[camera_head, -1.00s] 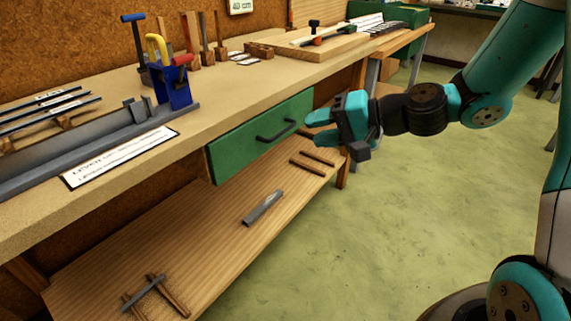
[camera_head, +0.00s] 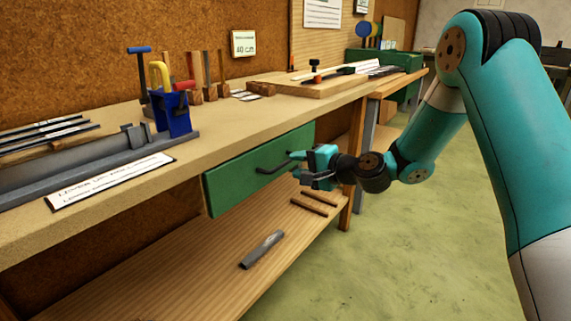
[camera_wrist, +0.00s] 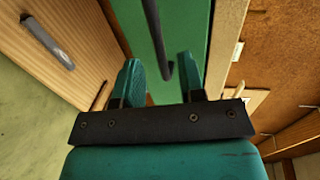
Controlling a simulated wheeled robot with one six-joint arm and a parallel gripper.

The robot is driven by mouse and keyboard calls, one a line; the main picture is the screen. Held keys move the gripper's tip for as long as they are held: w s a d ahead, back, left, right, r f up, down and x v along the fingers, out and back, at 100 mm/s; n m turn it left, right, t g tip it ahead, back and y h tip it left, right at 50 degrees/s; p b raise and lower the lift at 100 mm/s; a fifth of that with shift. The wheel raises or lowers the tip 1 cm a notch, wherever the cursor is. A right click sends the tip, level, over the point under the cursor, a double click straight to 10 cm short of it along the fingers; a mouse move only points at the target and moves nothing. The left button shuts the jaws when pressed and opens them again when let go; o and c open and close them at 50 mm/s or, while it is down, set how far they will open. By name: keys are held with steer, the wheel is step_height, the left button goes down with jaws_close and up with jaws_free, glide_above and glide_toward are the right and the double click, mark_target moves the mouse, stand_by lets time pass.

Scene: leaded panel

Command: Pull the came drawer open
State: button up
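The came drawer (camera_head: 232,190) is a green front under the workbench top, and it looks closed. Its dark bar handle (camera_head: 270,165) runs across the front. In the wrist view the green drawer front (camera_wrist: 140,30) fills the middle, with the handle (camera_wrist: 156,35) running down between the fingers. My gripper (camera_head: 297,164) is at the right end of the handle. In the wrist view my gripper (camera_wrist: 160,82) has its two teal fingers apart, with the handle's end between them, nearer the right finger. I cannot tell whether either finger touches it.
The bench top (camera_head: 225,120) overhangs the drawer. A lower shelf (camera_head: 190,265) holds a grey bar (camera_head: 262,249) and wooden strips (camera_head: 315,202). A blue tool holder (camera_head: 175,118) stands on the bench. The floor (camera_head: 400,250) in front is clear.

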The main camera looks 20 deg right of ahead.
mark_target(287, 163)
steer(key=shift+x, duration=2.35)
steer(key=shift+c, duration=0.3)
jaws_close()
